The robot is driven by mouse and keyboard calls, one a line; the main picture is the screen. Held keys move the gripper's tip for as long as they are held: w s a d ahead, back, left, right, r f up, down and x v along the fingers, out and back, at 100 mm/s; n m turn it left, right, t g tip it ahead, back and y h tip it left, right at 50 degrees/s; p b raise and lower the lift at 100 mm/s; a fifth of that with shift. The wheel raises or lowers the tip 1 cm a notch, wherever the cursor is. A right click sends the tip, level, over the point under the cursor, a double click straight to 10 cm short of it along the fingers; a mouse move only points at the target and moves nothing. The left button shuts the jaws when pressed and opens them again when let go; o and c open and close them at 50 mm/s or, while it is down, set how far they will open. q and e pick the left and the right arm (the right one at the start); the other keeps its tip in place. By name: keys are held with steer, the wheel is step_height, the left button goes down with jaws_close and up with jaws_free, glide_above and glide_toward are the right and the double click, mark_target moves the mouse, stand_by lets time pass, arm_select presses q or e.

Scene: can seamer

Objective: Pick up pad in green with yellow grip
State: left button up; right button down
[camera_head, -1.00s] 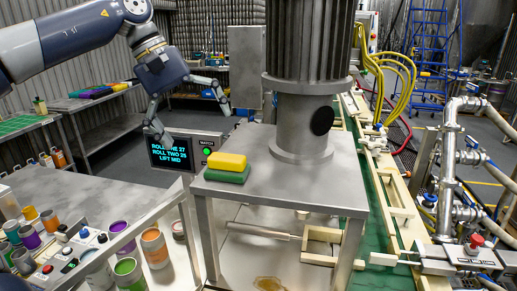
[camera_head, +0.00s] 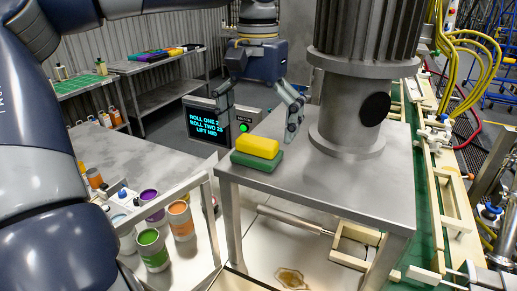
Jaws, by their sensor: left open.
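The pad has a green base (camera_head: 262,160) and a yellow grip (camera_head: 258,147) on top. It lies flat at the left corner of the steel table (camera_head: 345,185), beside the grey machine column (camera_head: 345,118). My left gripper (camera_head: 260,112) points down with its fingers spread wide, just above and behind the pad. It is open and empty; one finger shows to the right of the pad's far end, the other is in front of the screen. I cannot tell whether the right finger touches anything. My right gripper is not in view.
A screen panel (camera_head: 206,121) with a green button stands behind the table. Paint cans (camera_head: 181,219) stand at lower left, beside a metal rail. The column blocks the table's middle; its front right part is clear. A green conveyor with a wooden frame (camera_head: 445,195) runs at right.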

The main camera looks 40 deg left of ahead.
mark_target(257, 139)
arm_select(q)
steer(key=f, duration=0.2)
steer(key=f+p, duration=0.1)
steer(key=shift+s+f, duration=0.1)
steer(key=shift+s, duration=0.15)
steer(key=shift+f, duration=0.3)
steer(key=shift+w+f, duration=0.1)
steer(key=shift+f, duration=0.05)
steer(key=shift+c, duration=0.3)
steer(key=c, duration=1.1)
steer(key=shift+r, duration=0.4)
steer(key=r, duration=0.1)
steer(key=b, duration=0.1)
steer(key=s+r+b, duration=0.1)
steer(key=shift+a+r, duration=0.3)
steer(key=shift+s+a+r+b, duration=0.3)
steer(key=shift+s+a+b, duration=0.35)
steer(key=shift+s+a, duration=1.1)
steer(key=shift+s+a+r+b, duration=0.25)
steer(key=shift+s+a+b, duration=0.6)
steer(key=shift+s, duration=1.5)
steer(key=shift+s+a+r+b, duration=0.3)
steer(key=shift+s+a+b, duration=0.15)
steer(key=shift+s+a, duration=1.4)
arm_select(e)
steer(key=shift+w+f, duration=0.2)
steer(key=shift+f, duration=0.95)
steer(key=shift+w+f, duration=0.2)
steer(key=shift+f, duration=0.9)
